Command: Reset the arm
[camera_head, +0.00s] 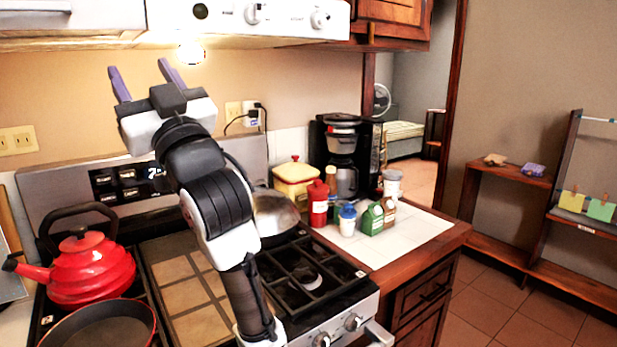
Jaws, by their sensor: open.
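My gripper (145,82) is raised above the stove, with its two purple fingers pointing up and apart. It is open and nothing is between the fingers. My arm rises from the lower middle of the picture, in front of the stove, and hides part of the stove top and its back panel. The fingertips are a little below the white range hood (245,22) in the picture; I cannot tell the exact gap.
A red kettle (90,268) and a dark pan (100,325) are at left on the stove. A steel pan (275,215) sits behind my arm. A coffee maker (345,155), a yellow canister (296,182) and several bottles crowd the right counter. Open floor lies at right.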

